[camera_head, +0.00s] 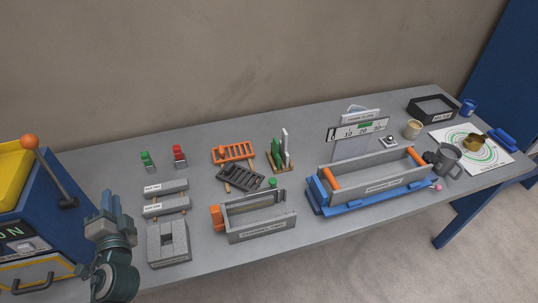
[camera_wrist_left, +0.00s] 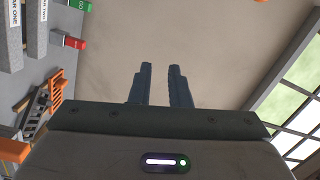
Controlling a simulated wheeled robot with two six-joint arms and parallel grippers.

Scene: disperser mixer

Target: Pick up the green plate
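A green plate (camera_head: 276,152) stands upright in a small orange-brown rack (camera_head: 279,166) near the middle of the table in the head view. A taller white plate (camera_head: 285,146) stands beside it in the same rack. My left gripper (camera_head: 106,198) is at the lower left of the head view, well left of the rack. In the left wrist view its two fingers (camera_wrist_left: 160,68) are slightly apart with nothing between them. The left wrist view does not show the green plate. My right gripper is not in view.
Orange (camera_head: 234,152) and dark (camera_head: 240,177) racks lie left of the plates. A grey tank (camera_head: 260,228) stands in front, and a long grey trough (camera_head: 370,186) on a blue base to the right. A blue machine with a lever (camera_head: 50,170) stands far left.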

